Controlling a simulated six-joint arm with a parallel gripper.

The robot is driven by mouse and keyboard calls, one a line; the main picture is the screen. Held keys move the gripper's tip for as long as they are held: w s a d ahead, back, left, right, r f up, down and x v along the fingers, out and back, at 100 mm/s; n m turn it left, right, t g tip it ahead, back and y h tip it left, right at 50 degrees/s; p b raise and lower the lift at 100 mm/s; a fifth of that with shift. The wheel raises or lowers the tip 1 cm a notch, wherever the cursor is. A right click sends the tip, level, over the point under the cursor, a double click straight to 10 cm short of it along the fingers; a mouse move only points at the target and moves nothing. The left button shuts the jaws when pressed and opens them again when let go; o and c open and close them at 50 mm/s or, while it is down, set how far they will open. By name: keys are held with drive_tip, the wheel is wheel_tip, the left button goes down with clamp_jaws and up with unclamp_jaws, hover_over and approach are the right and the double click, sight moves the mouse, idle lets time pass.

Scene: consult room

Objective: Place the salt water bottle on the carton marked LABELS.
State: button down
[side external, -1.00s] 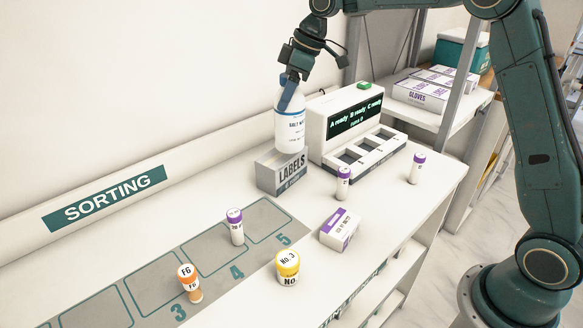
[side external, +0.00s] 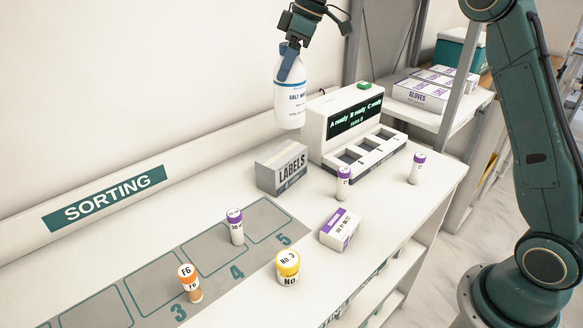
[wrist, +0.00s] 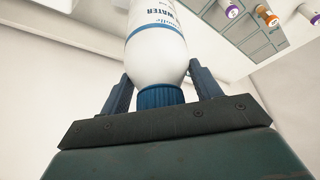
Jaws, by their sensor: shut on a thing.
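The salt water bottle (side external: 289,98) is white with blue bands and hangs upright in my gripper (side external: 291,62). My gripper is shut on it near its blue cap, which shows in the wrist view (wrist: 160,97) between the two fingers. The grey carton marked LABELS (side external: 282,170) stands on the bench below the bottle. In the side view a clear gap shows between the bottle's base and the carton's top. The carton's top looks bare.
A white device with a lit screen (side external: 352,118) stands right of the carton. A purple-capped vial (side external: 343,183), a small white-purple box (side external: 340,230) and a yellow-capped jar (side external: 288,270) stand in front. More vials stand on the numbered mat (side external: 205,248) and at the right.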

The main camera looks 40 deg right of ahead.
drive_tip(key=shift+w, duration=0.1)
idle(0.3)
drive_tip(key=w, duration=0.1)
drive_tip(key=w+f, duration=0.1)
drive_tip(key=w, duration=0.1)
drive_tip(key=shift+f, duration=0.3)
drive_tip(key=shift+f, duration=2.35)
drive_tip(key=shift+f, duration=1.75)
